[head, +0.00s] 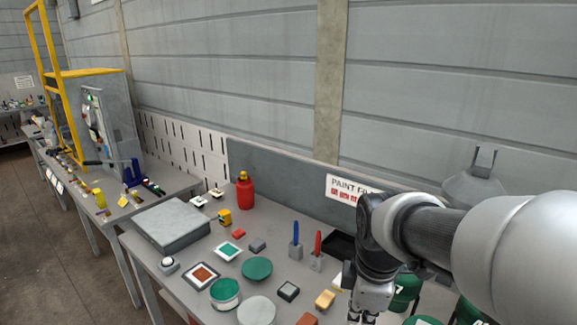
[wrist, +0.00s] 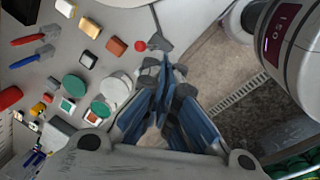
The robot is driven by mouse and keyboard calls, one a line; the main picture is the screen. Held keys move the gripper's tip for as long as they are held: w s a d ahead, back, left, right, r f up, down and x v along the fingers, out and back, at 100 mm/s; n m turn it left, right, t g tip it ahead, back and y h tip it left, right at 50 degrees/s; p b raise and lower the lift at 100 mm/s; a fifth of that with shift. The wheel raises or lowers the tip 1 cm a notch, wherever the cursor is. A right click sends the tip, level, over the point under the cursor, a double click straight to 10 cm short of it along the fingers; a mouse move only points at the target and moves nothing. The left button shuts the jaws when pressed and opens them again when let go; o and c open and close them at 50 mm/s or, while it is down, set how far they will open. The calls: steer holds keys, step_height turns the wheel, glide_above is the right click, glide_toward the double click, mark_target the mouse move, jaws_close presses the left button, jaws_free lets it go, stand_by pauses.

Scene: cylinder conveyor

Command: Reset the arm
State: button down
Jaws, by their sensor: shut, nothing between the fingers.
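My arm enters from the right in the head view and bends down. My gripper hangs at the bottom edge there, beside the workbench (head: 208,258), and its fingertips are cut off by the frame. In the wrist view my gripper (wrist: 166,72) is shut with its fingers together and nothing between them. It points past the table edge, with brown floor (wrist: 225,70) beneath on the right side. Small objects on the bench lie to the left of the fingers, apart from them.
Green canisters (head: 408,289) stand near my arm. A second bench with a yellow frame (head: 48,80) is at left.

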steer(key=s+m+t+b, duration=0.2)
steer(key=s+m+b, duration=0.1)
steer(key=s+m, duration=1.2)
steer(key=shift+s+d+f, duration=0.3)
steer(key=shift+s+f, duration=0.15)
steer(key=shift+s, duration=0.2)
